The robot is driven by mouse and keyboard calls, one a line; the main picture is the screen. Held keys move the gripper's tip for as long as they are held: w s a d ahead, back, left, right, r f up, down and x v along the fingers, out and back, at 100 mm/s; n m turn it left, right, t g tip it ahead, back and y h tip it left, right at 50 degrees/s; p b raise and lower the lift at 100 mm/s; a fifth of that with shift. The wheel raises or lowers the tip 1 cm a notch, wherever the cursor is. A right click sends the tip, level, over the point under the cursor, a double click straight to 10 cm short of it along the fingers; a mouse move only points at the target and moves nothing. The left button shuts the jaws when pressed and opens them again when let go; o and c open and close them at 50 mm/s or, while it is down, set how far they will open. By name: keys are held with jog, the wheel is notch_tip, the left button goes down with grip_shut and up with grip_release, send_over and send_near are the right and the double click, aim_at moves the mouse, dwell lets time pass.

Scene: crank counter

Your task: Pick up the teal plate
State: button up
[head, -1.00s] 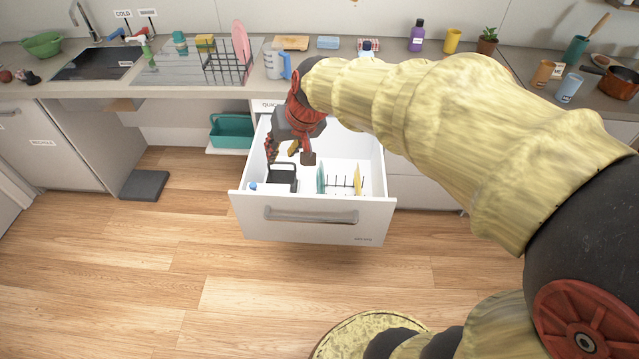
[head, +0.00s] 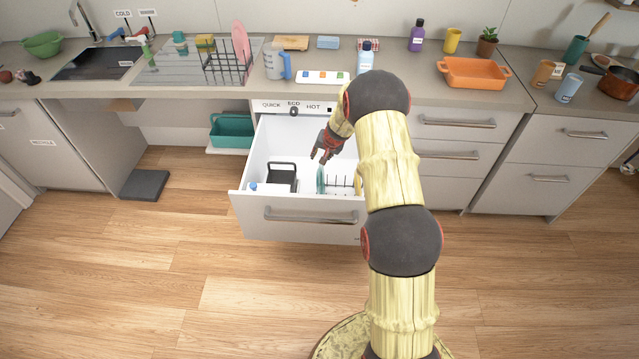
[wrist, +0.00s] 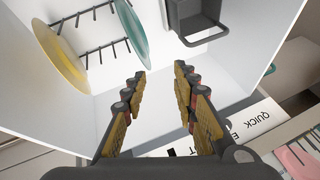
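The teal plate (head: 321,179) stands on edge in a dark wire rack (head: 340,183) inside the open white drawer. It also shows in the wrist view (wrist: 128,35), beside a yellow plate (wrist: 58,60) in the same rack. My gripper (head: 322,156) hangs over the drawer, above and a little behind the teal plate. In the wrist view my gripper (wrist: 163,78) has its fingers apart with nothing between them. The teal plate is beyond the fingertips, slightly left, and not touching them. In the head view my arm hides most of the yellow plate.
A dark handled basket (head: 283,177) sits in the drawer, left of the rack. The drawer's front wall (head: 300,222) and side walls enclose them. The counter behind holds an orange tray (head: 473,73), a measuring jug (head: 277,62) and a pink plate (head: 240,45) in a rack.

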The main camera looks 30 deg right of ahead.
jog(key=w+d+f+b, duration=0.1)
jog(key=w+f, duration=0.2)
jog(key=f, duration=0.8)
jog(key=shift+d+m+b, duration=0.3)
jog(key=shift+b, duration=0.1)
jog(key=shift+c, duration=1.2)
grip_shut()
